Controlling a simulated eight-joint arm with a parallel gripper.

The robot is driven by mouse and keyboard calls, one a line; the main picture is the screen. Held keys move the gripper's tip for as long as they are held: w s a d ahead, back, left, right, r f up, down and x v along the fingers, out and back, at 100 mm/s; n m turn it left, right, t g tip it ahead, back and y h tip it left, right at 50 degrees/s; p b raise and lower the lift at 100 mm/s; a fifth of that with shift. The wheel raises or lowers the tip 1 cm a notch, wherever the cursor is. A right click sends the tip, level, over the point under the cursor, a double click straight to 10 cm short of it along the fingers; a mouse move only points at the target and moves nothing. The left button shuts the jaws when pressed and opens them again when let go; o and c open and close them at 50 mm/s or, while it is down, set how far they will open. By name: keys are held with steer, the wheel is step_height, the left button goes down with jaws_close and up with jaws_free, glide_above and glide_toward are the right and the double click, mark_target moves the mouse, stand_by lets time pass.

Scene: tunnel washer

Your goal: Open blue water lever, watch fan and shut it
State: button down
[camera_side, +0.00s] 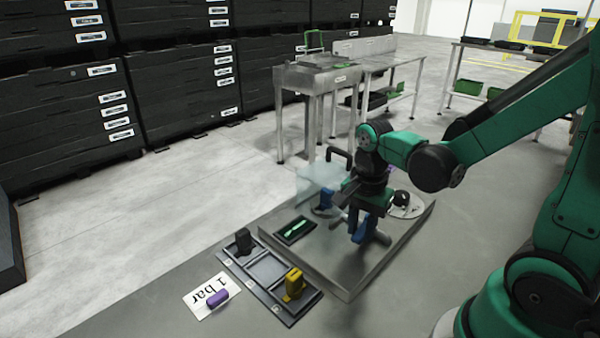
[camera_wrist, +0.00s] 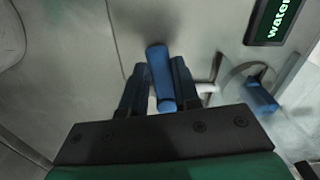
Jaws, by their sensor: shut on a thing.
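The blue water lever (camera_wrist: 160,75) stands between the two dark fingers of my gripper (camera_wrist: 157,88) in the wrist view. My gripper (camera_side: 368,212) is shut on it over the grey metal plate (camera_side: 340,268) in the side view, where the fingers and wrist partly hide it. A blue-bladed part, apparently the fan (camera_wrist: 260,95), is beside the lever at the right of the wrist view. It shows blurred. A clear cover (camera_side: 315,180) stands behind my gripper in the side view.
A dark tray (camera_side: 243,280) in front of the plate holds a black piece (camera_side: 243,240) and a yellow piece (camera_side: 294,284). A purple cylinder (camera_side: 217,298) lies on a "1 bar" card (camera_side: 200,303).

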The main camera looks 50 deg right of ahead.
steer(key=n, duration=0.1)
steer(key=s+n, duration=0.1)
steer(key=n, duration=0.2)
steer(key=shift+s+d, duration=0.3)
steer(key=shift+s, duration=0.05)
steer(key=n, duration=0.2)
steer(key=s+d+n, duration=0.1)
steer(key=n, duration=0.2)
steer(key=s+d+n, duration=0.1)
steer(key=n, duration=0.1)
steer(key=shift+n, duration=0.3)
steer(key=shift+s+d+n, duration=0.1)
steer(key=shift+d+n, duration=0.25)
steer(key=shift+n, duration=0.5)
steer(key=shift+d+n, duration=0.35)
steer(key=shift+n, duration=0.5)
steer(key=c, duration=0.6)
jaws_free()
steer(key=shift+c, duration=0.2)
steer(key=shift+r, duration=0.1)
